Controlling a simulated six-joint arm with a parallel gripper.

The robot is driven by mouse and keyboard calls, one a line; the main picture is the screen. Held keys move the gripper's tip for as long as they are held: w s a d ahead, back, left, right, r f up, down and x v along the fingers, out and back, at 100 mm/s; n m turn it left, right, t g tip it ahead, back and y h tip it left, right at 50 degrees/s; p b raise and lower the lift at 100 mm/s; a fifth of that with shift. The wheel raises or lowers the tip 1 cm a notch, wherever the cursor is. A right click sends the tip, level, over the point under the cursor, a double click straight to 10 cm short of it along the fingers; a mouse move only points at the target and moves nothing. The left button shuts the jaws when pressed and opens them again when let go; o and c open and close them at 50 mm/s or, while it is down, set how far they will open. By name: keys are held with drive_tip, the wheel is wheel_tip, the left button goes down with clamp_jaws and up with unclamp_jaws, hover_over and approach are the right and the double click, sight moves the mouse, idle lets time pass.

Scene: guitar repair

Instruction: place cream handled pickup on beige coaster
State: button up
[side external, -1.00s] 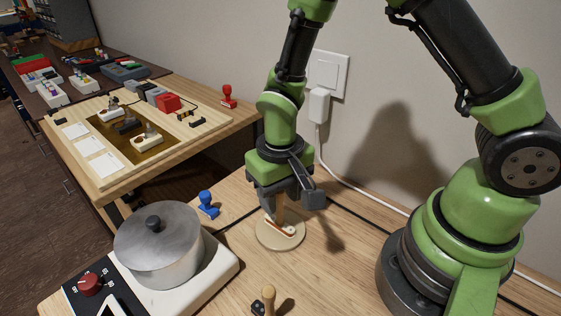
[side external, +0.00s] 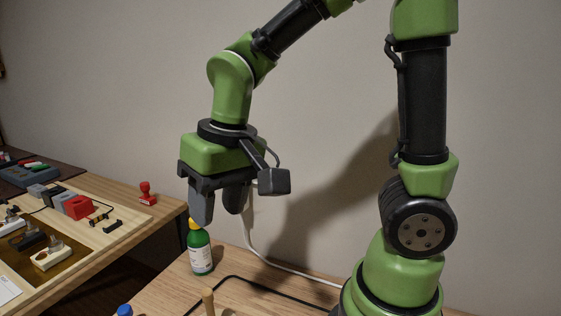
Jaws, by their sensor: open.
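My gripper (side external: 220,216) is open and empty, with its fingers pointing down, raised above the workbench. Below it, at the bottom edge of the side view, the top of an upright wooden handle (side external: 209,301) shows. The pickup body under this handle is cut off by the frame. A small pale sliver beside the handle's foot appears to be the beige coaster (side external: 228,312); most of it is out of view. The gripper is clear of the handle, with a visible gap between them.
A green bottle (side external: 201,255) with a yellow cap stands near the gripper's left finger. A blue stamp (side external: 124,310) shows at the bottom edge. On the left table are a red stamp (side external: 147,193), a red block (side external: 78,207) and a cream pickup (side external: 50,257). A black cable (side external: 262,283) crosses the bench.

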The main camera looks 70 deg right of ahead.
drive_tip(key=s+d+r+t+y, duration=0.1)
drive_tip(key=s+d+r+t, duration=0.1)
drive_tip(key=s+r+t, duration=0.3)
drive_tip(key=shift+s+d+r, duration=0.25)
drive_tip(key=shift+s+r, duration=0.9)
drive_tip(key=shift+s, duration=0.95)
